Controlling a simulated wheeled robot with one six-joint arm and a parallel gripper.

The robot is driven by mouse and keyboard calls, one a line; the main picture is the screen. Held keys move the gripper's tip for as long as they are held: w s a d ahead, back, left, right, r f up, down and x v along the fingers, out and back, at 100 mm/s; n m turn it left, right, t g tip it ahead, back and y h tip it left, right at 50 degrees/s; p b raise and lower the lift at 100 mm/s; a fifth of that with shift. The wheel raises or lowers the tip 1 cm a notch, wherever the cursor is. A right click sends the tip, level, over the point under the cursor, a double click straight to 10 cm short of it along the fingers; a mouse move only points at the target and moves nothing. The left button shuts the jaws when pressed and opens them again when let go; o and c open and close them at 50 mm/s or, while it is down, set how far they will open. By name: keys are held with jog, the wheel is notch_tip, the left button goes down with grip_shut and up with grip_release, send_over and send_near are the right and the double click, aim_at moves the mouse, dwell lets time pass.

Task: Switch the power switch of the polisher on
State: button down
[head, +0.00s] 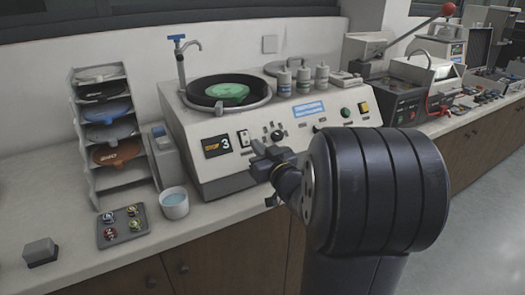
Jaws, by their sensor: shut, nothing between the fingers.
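The polisher (208,180) is a pale grey machine on the counter. It has a round black bowl with a green disc (228,93) on top. On its sloped front panel is a dark label with "3", and just right of it a small black-and-white rocker (244,139), which looks like the power switch; its position is too small to tell. My gripper (258,152) is shut and empty. Its tips are at the front panel, just below and right of the rocker. I cannot tell whether they touch the panel. My arm hides the lower right part of the polisher's front.
A knob (277,135), a green button (345,112) and a yellow switch (363,107) sit further right on the panel. Bottles (303,80) stand on top. A disc rack (100,130), a cup (174,203) and a sample tray (122,226) are at left.

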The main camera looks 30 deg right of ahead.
jog(key=s+f, duration=0.2)
jog(key=s, duration=0.7)
jog(key=shift+s+d+f+b, duration=0.15)
jog(key=shift+s+f+b, duration=0.1)
jog(key=shift+f+b, duration=0.2)
jog(key=shift+w+r, duration=0.1)
jog(key=shift+w, duration=0.05)
